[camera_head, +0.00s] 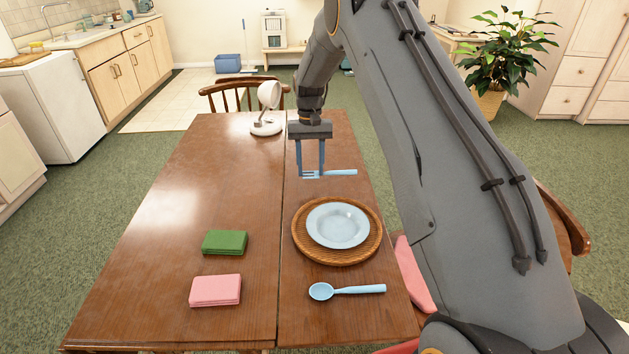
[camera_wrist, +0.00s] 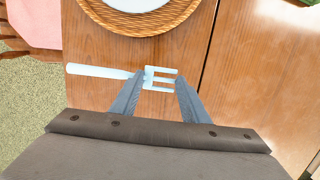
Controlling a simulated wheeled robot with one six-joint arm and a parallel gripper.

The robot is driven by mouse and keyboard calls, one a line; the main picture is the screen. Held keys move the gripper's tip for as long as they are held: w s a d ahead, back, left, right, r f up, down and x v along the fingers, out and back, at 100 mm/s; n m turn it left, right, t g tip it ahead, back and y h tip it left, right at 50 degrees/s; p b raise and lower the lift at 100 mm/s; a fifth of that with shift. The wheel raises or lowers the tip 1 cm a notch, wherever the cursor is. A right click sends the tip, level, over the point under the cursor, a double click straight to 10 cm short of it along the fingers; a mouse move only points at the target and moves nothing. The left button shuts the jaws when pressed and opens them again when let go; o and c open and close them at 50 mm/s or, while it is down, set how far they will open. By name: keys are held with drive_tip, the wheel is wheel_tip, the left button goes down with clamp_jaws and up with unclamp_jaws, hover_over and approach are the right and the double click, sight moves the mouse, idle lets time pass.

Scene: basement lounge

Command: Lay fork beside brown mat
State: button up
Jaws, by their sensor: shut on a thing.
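The light blue fork (camera_head: 341,173) is at the far side of the round brown woven mat (camera_head: 300,249), apart from it. My gripper (camera_head: 311,175) is shut on the fork near its tines. In the wrist view the fork (camera_wrist: 100,71) lies across between the fingertips (camera_wrist: 157,77), its handle pointing left. I cannot tell whether the fork touches the table. The mat also shows at the top of the wrist view (camera_wrist: 120,25). A light blue plate (camera_head: 338,224) sits on the mat. A light blue spoon (camera_head: 347,290) lies at the mat's near side.
The wooden table (camera_head: 165,220) holds a green stack (camera_head: 225,242) and a pink stack (camera_head: 216,290) left of the mat. A white lamp-like object (camera_head: 267,110) stands at the far edge. Chairs stand around, one with a pink seat (camera_head: 412,270). The table's left part is mostly clear.

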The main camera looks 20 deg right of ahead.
sight(311, 172)
drive_tip(key=shift+f+p, duration=0.55)
drive_tip(key=shift+f, duration=2.05)
drive_tip(key=shift+f, duration=0.15)
drive_tip(key=o, duration=1)
drive_tip(key=r+b, duration=0.1)
drive_tip(key=r, duration=0.3)
drive_tip(key=w+r+b, duration=0.1)
drive_tip(key=r, duration=0.3)
drive_tip(key=r+b, duration=0.1)
drive_tip(key=r, duration=0.3)
drive_tip(key=shift+w+d+r, duration=0.15)
drive_tip(key=shift+w+r, duration=0.05)
drive_tip(key=s, duration=1.2)
drive_tip(key=s+n+t, duration=0.1)
drive_tip(key=s, duration=1.2)
drive_tip(key=s+r+n+t, duration=0.1)
drive_tip(key=s, duration=1.2)
drive_tip(key=shift+s+a, duration=0.2)
drive_tip(key=shift+s, duration=0.05)
